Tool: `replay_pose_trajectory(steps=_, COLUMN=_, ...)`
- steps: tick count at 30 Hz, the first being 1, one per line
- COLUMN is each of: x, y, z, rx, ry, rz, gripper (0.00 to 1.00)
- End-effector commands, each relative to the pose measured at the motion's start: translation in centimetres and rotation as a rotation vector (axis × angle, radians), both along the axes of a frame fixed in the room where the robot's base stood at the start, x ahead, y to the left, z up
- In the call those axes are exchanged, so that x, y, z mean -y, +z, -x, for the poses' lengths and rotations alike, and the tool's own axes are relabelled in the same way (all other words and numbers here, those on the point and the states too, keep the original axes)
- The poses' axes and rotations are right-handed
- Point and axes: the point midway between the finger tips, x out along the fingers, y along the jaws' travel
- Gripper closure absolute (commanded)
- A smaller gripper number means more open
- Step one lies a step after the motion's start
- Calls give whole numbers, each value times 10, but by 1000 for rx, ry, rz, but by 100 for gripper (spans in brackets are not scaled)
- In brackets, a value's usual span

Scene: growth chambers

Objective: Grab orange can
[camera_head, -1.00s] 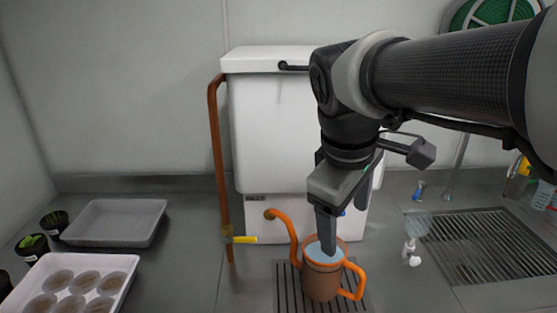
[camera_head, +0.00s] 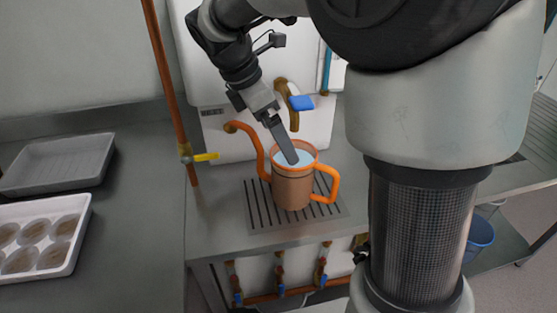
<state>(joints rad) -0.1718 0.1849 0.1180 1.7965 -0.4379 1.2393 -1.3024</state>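The orange can (camera_head: 293,188) is a watering can with a brown body and an orange rim, spout and side handle. It stands upright on a slatted drain grate, with light blue inside its open top. Its spout curves up to the left and its handle is on the right. My gripper (camera_head: 290,152) comes down from the upper left, with a dark finger over the can's mouth. The fingertip overlaps the blue opening; I cannot tell whether it is inside or just above. Only one finger shows clearly, so the gap between the fingers cannot be judged.
A white tank with a brass tap (camera_head: 288,98) and blue lever stands behind the can. An orange-brown pipe with a yellow valve handle (camera_head: 205,157) is to the left. Grey (camera_head: 58,185) and white trays (camera_head: 70,262) lie farther left. My arm covers the right side.

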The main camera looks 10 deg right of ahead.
Motion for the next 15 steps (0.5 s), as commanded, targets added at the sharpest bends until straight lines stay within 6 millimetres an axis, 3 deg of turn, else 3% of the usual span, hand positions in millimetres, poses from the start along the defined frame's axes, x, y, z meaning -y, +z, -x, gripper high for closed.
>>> replay_pose_trajectory(steps=3, x=7, y=-18, z=-1, rx=-1, ry=-2, rz=0, gripper=0)
replay_pose_trajectory(steps=10, x=13, y=-32, z=-1, rx=-1, ry=-3, rz=0, gripper=0)
replay_pose_trajectory(steps=15, x=21, y=-58, z=-1, rx=-2, ry=-3, rz=-1, gripper=0)
